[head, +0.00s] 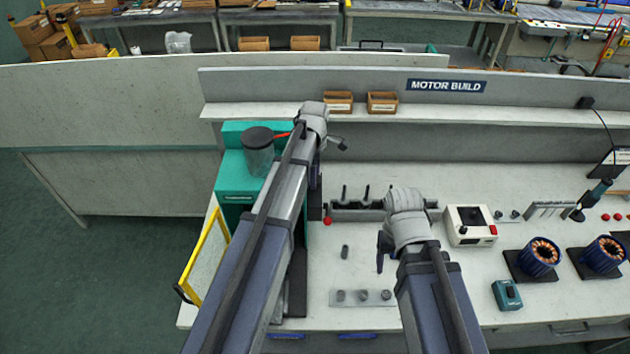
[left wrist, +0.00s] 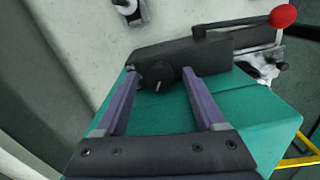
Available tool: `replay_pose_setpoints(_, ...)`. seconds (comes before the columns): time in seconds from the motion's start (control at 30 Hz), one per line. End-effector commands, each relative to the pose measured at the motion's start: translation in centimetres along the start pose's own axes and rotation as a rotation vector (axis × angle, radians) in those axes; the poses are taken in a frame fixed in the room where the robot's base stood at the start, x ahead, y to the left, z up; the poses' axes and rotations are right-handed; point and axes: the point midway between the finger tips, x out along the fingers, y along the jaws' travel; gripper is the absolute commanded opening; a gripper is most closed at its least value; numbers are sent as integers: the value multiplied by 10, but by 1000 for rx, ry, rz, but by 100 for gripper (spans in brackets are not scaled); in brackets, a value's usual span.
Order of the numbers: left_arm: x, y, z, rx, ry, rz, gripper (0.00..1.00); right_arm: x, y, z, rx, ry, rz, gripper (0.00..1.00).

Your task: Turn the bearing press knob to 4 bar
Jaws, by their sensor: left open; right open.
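The teal bearing press (head: 236,183) stands at the left end of the bench, largely behind my left arm. In the left wrist view its teal body (left wrist: 255,115) carries a black housing with a round black knob (left wrist: 158,77). A short white mark shows on the knob; no pressure scale is readable. My left gripper (left wrist: 160,73) is open, with a fingertip on either side of the knob; I cannot tell whether they touch it. In the head view the knob is hidden by my left arm. My right gripper (head: 386,246) is open and empty above the bench.
The press lever's red ball (left wrist: 283,16) is at the upper right of the left wrist view. A slotted rack (head: 350,212) and a plate with round pieces (head: 362,297) are near my right gripper. A white control box (head: 470,226) and wound stators (head: 540,257) stand further right.

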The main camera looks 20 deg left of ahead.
Motion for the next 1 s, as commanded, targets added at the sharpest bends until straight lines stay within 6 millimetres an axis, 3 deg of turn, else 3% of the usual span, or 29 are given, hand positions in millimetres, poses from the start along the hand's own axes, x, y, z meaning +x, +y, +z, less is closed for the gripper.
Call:
replay_pose_setpoints(0.27,1,0,0,0,0,0,72,1,0,0,-1,0,0,68)
replay_pose_setpoints(0.9,1,0,0,0,0,0,1,1,0,0,-1,0,0,68)
replay_pose_setpoints(1.0,1,0,0,0,0,0,0,1,0,0,-1,0,0,68)
